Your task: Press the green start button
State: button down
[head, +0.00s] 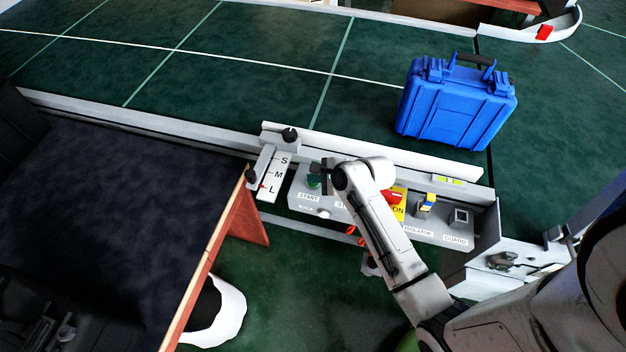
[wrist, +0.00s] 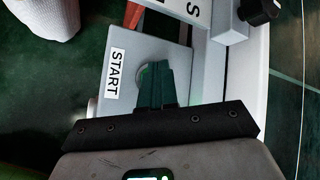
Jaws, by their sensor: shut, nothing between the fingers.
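The green start button (head: 313,181) is on the left end of the grey control panel, above a white START label (head: 309,197). My gripper (head: 321,179) is right at the button and partly hides it. In the wrist view my gripper's dark fingers (wrist: 157,75) are together with nothing between them. They point at the button, whose round rim (wrist: 141,76) shows just beside the fingers. The START label (wrist: 115,73) lies left of them. I cannot tell whether the fingertips touch the button.
A plate marked S, M, L (head: 275,176) with black knobs is left of the panel. A red switch (head: 391,197) on yellow and a key-like switch (head: 426,204) are to the right. A blue case (head: 456,105) stands on the green conveyor behind. A wooden-edged dark surface (head: 130,185) is left.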

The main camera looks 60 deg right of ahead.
aim_at(315, 185)
jog(key=shift+r+p, duration=0.75)
jog(key=shift+p, duration=0.2)
notch_tip(315, 185, up, 5)
jog(key=p, duration=0.5)
jog(key=shift+p, duration=0.35)
jog(key=shift+s+a+f, duration=0.1)
jog(key=shift+a, duration=0.1)
jog(key=s+a+r+n+g+b, duration=0.1)
jog(key=s+a+n+g, duration=0.3)
jog(key=s+n, duration=0.5)
jog(key=s+a+r+n+g+b, duration=0.1)
jog(key=s+a+n+g+b, duration=0.3)
jog(key=n, duration=1.3)
jog(key=s+a, duration=0.4)
jog(key=s, duration=0.2)
jog(key=shift+a+h, duration=0.3)
jog(key=shift+a, duration=0.05)
